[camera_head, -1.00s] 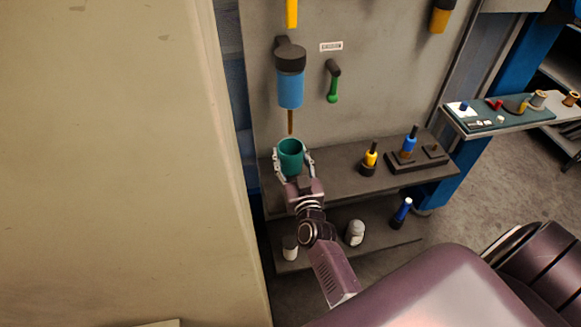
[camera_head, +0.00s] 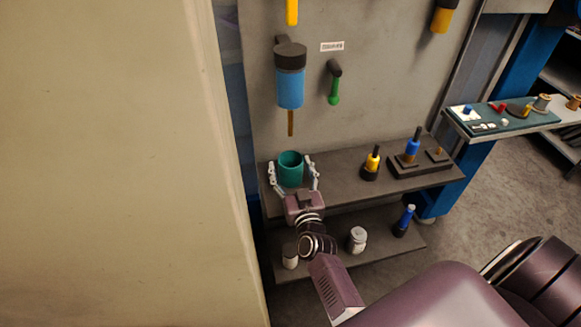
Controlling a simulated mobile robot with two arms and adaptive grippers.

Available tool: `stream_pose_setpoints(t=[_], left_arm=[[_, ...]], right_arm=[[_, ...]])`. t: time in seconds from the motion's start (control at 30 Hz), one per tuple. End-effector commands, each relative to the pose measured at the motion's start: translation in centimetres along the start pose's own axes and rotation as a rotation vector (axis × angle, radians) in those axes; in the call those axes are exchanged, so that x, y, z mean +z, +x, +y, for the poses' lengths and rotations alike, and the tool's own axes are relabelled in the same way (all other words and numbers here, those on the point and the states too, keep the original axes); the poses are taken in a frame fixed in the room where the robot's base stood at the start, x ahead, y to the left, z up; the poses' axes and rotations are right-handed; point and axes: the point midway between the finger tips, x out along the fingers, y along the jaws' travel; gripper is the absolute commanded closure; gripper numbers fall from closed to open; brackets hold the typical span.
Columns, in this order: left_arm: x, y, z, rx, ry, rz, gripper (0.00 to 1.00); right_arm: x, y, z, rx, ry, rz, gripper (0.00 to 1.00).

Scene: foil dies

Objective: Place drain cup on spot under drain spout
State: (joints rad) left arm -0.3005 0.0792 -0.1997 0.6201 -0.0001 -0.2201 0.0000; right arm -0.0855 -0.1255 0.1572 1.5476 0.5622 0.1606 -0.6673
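The green drain cup (camera_head: 290,169) stands upright on the upper shelf (camera_head: 338,179), near its left end. The drain spout (camera_head: 291,123) is a thin brown tube below the blue canister (camera_head: 290,88) on the wall panel. The cup is below the spout in the picture, with a visible gap between them. My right gripper (camera_head: 293,174) is open, with one finger on each side of the cup and gaps between fingers and cup. Any marked spot under the cup is hidden. My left gripper is not in view.
A yellow-topped bottle (camera_head: 371,164) and a dark block (camera_head: 417,166) with a blue tool (camera_head: 412,148) stand to the right on the upper shelf. A green-handled lever (camera_head: 334,90) is on the panel. Small jars stand on the lower shelf. A large beige surface (camera_head: 110,160) fills the left.

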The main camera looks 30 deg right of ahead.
Motion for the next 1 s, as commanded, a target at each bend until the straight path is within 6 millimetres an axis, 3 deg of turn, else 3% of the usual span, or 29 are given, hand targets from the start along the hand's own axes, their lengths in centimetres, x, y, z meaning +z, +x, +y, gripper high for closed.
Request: stream_pose_setpoints(t=[0.27, 0.73, 1.0], left_arm=[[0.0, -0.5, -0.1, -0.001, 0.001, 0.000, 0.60], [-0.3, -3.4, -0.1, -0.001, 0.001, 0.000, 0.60], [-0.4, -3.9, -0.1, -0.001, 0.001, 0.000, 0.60]], right_arm=[[-0.3, -0.5, 0.0, 0.000, -0.001, -0.001, 0.36], [-0.4, -9.2, 0.0, -0.002, -0.001, -0.004, 0.36], [-0.3, -11.9, -0.1, -0.001, 0.000, 0.000, 0.36]])
